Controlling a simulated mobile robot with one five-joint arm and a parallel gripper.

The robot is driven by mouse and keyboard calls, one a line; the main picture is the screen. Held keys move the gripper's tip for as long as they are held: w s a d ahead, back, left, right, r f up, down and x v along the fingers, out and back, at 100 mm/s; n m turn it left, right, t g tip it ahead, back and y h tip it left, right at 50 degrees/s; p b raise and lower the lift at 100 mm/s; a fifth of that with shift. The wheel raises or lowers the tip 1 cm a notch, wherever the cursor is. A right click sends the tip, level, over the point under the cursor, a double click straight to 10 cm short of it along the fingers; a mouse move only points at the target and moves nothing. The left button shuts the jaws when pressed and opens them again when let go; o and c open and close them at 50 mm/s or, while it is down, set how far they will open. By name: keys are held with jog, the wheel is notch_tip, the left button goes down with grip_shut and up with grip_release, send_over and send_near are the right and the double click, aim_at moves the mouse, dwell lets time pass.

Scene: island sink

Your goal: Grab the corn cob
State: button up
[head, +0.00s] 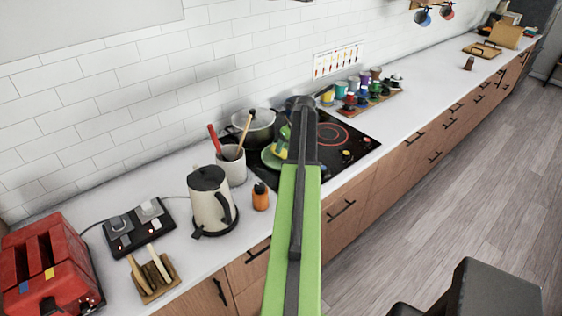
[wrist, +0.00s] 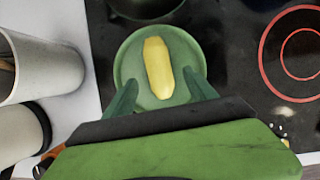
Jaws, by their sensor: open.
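The yellow corn cob (wrist: 158,68) lies lengthwise on a round green plate (wrist: 128,62) in the wrist view. The plate rests on the black cooktop. My gripper (wrist: 161,77) is open, with one green finger on each side of the cob's near part. The fingers look apart from the cob, but I cannot tell their height above the plate. In the head view my arm reaches over the cooktop and hides much of this spot. The plate's edge (head: 270,160) shows left of the arm.
A pot (head: 258,128) stands behind the plate. A utensil crock (head: 231,166), a kettle (head: 210,205) and an orange bottle (head: 260,196) stand to the left. Several coloured cups (head: 354,84) stand beyond the cooktop (head: 345,150).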

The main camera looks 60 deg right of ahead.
jog(key=b+x, duration=0.4)
jog(key=x, duration=0.1)
jog(key=shift+w+b, duration=0.3)
jog(key=shift+b, duration=0.05)
jog(key=shift+r, duration=0.15)
grip_shut()
